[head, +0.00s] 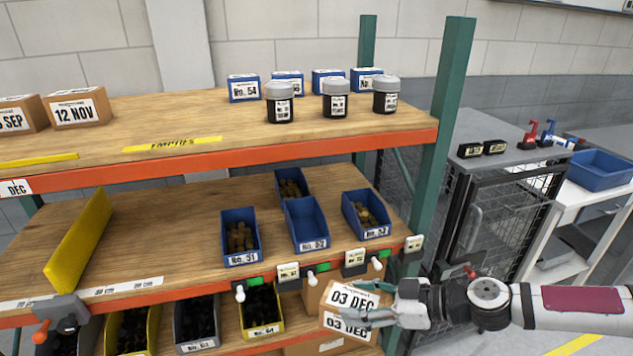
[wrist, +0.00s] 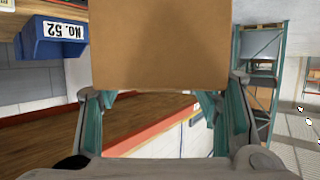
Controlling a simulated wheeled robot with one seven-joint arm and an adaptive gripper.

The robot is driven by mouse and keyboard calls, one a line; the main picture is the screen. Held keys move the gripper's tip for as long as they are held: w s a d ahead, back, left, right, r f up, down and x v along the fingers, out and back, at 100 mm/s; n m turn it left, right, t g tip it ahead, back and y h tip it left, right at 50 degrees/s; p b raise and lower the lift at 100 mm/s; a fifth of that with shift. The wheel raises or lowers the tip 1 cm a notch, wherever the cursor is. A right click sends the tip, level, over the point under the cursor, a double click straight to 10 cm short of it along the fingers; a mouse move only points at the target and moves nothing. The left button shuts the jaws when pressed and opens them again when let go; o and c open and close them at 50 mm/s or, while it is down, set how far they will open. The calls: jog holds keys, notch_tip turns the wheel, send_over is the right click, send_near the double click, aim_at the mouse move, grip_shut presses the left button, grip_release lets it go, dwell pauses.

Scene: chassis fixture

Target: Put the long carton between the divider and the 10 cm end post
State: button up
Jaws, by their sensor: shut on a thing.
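A brown carton with white 03 DEC labels (head: 341,296) is in front of the shelf at its lower right. My gripper (head: 362,302) is shut on it; the carton (wrist: 160,45) fills the upper middle of the wrist view between my fingers. The yellow divider (head: 80,242) stands upright on the left of the middle shelf. A green post (head: 445,130) stands at the rack's right end and another (head: 30,205) shows at the far left. I cannot tell which is the 10 cm end post.
The middle shelf (head: 160,235) is bare between the divider and blue bin No. 51 (head: 240,238). Bin No. 52 (head: 306,223) stands beside it. Label holders and white knobs (head: 240,293) line the front edge. Several dark-filled bins (head: 196,325) sit below. Cartons (head: 78,107) and jars (head: 336,98) stand above.

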jog(key=w+d+r+m+t+h, duration=0.3)
jog(key=w+d+m+t+h, duration=0.55)
jog(key=w, duration=0.65)
notch_tip(320, 180, up, 11)
jog(key=w+d+m, duration=0.2)
notch_tip(320, 180, down, 11)
jog(key=w+m+h, duration=0.2)
jog(key=m+h, duration=0.1)
jog(key=h, duration=0.1)
jog(key=shift+a+v, duration=0.15)
jog(key=shift+v, duration=1.05)
jog(key=shift+a+v, duration=0.1)
jog(key=shift+v, duration=1.1)
